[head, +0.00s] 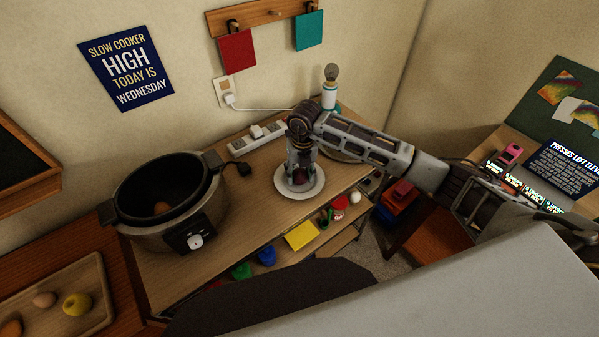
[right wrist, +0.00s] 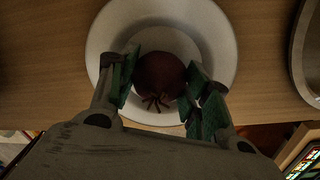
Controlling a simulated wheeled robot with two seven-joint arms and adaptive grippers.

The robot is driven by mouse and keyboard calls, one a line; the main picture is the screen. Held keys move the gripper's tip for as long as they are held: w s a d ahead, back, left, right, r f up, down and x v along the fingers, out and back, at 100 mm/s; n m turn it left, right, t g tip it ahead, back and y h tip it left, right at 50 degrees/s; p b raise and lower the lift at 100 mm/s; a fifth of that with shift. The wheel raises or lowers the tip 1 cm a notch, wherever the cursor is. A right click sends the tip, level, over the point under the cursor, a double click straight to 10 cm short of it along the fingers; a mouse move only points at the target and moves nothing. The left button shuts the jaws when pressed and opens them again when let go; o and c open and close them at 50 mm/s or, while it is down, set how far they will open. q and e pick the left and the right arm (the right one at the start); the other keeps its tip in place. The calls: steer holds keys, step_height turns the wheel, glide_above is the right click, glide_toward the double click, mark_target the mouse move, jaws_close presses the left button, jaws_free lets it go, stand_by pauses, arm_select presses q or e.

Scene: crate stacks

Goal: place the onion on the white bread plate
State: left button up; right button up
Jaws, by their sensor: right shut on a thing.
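The onion (right wrist: 160,78) is dark reddish brown, with root strands on the side toward my right wrist camera. It is between the fingers of my right gripper (head: 300,175), which is shut on it. The white bread plate (head: 285,189) lies on the wooden counter, and the onion is over its middle. In the right wrist view the plate's rim (right wrist: 226,50) surrounds the onion, and the green-padded fingertips (right wrist: 163,88) press on its two sides. I cannot tell whether the onion touches the plate. My left gripper is not in view.
A slow cooker (head: 140,226) with a dark pot stands left of the plate. A power strip (head: 255,139) lies behind the plate, and a round tray (right wrist: 311,50) is to its right. A wooden board (head: 92,270) with food sits at the lower left. Shelves below hold coloured items.

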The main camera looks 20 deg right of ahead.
mark_target(302, 170)
steer(key=shift+f, duration=0.15)
steer(key=o, duration=1.1)
steer(key=shift+c, duration=0.2)
steer(key=shift+r, duration=0.2)
step_height(302, 170, up, 12)
steer(key=b, duration=0.2)
steer(key=shift+d, duration=0.35)
